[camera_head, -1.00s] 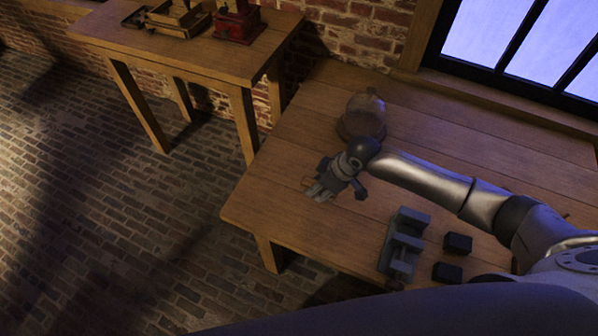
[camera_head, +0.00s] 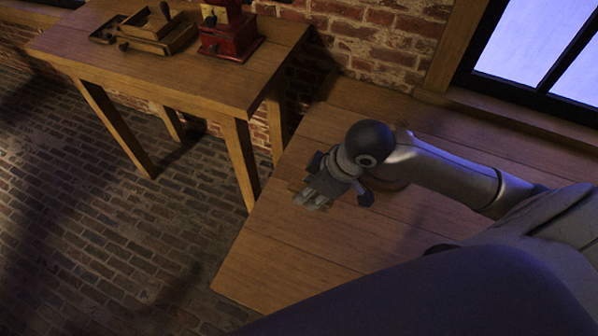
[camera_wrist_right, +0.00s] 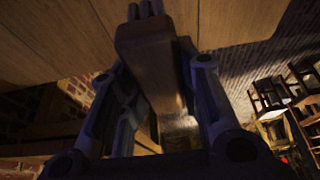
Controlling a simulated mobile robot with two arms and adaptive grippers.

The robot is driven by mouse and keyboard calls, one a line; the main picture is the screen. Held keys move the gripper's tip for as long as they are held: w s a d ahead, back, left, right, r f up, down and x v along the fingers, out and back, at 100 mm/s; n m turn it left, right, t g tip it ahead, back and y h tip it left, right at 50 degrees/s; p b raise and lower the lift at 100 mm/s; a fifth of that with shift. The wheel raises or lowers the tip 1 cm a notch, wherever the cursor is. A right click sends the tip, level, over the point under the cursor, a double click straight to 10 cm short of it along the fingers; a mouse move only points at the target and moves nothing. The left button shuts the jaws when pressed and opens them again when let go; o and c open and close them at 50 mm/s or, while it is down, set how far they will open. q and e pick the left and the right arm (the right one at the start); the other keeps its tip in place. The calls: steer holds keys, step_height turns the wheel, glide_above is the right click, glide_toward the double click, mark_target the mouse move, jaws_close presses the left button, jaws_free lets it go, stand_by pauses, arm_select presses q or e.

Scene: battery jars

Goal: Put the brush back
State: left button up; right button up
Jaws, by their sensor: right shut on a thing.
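My right gripper (camera_head: 318,194) is over the near wooden table, left of its middle, fingers pointing down-left. In the right wrist view the gripper (camera_wrist_right: 160,70) is shut on a brown, block-like thing (camera_wrist_right: 148,62), which looks like the wooden brush. Several grey prongs show at its far end; I cannot tell if they are bristles. In the head view only a small brown bit shows beside the fingers. Whether the held thing touches the table is unclear. My left gripper is not in view.
The near table (camera_head: 275,262) has clear wood in front. The far table (camera_head: 130,62) bears a red grinder (camera_head: 228,35), a wooden box (camera_head: 160,36) and a small tray (camera_head: 106,30). Brick floor lies between.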

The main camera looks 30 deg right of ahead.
steer(key=w+d+f, duration=0.1)
steer(key=w+f, duration=0.1)
steer(key=w, duration=0.1)
steer(key=w+d+f, duration=0.2)
steer(key=w+f, duration=0.1)
steer(key=w, duration=0.1)
steer(key=w+d+f+p, duration=0.1)
steer(key=w+f, duration=0.2)
steer(key=shift+w+d, duration=0.25)
steer(key=shift+d, duration=0.05)
steer(key=shift+w+d+f, duration=0.25)
steer(key=shift+w+f, duration=0.25)
steer(key=shift+f, duration=0.1)
step_height(320, 180, down, 3)
steer(key=shift+r+p, duration=0.1)
steer(key=shift+p, duration=0.4)
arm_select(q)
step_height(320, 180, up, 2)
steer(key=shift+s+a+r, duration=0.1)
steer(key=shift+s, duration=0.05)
arm_select(e)
steer(key=shift+f, duration=0.2)
steer(key=shift+f, duration=0.2)
steer(key=o, duration=0.9)
